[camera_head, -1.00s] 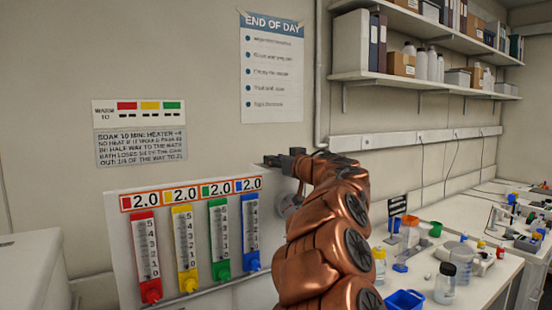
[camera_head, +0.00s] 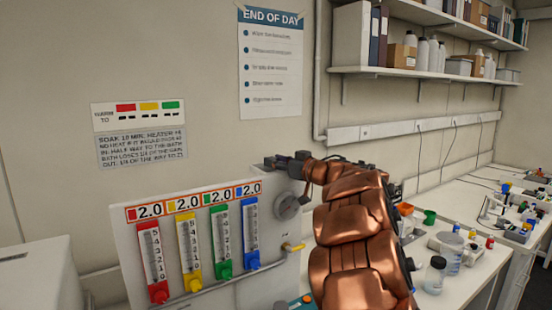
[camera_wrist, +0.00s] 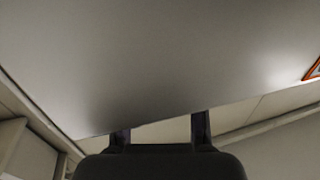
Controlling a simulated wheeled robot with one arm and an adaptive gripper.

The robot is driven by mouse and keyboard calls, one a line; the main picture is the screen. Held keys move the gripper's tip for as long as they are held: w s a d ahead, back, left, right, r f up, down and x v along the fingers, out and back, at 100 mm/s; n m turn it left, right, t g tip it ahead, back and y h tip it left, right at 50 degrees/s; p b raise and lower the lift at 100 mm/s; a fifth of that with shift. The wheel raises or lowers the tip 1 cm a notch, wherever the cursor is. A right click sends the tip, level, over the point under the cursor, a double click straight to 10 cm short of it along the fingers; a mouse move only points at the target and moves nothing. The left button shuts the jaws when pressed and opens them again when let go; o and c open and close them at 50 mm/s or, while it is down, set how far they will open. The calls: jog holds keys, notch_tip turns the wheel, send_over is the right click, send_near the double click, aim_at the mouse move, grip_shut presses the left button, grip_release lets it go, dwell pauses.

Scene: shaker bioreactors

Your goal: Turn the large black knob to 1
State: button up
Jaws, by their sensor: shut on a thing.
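I cannot make out a large black knob for certain in either view. A pale panel (camera_head: 126,238) with several coloured column gauges stands at the left in the head view. A grey round dial (camera_head: 287,206) is on its right part. My gripper (camera_head: 272,162) is at the panel's upper right corner, beside its top edge and above the dial. In the wrist view its two dark fingers (camera_wrist: 160,131) stand apart at the edge of a broad grey surface (camera_wrist: 160,60). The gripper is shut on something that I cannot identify. My copper arm hides the area right of the dial.
A yellow tap-like part (camera_head: 294,247) sticks out low on the panel's right. A bench (camera_head: 478,275) with bottles and cups runs along the right, under shelves (camera_head: 420,73). A white box (camera_head: 35,280) stands at the lower left.

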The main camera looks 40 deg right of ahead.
jog(key=shift+d+f, duration=0.1)
jog(key=shift+f, duration=0.1)
jog(key=o, duration=1.1)
jog(key=shift+o, duration=0.2)
jog(key=s+d, duration=0.2)
jog(key=s, duration=0.9)
jog(key=shift+s+d, duration=0.3)
jog(key=shift+s, duration=0.1)
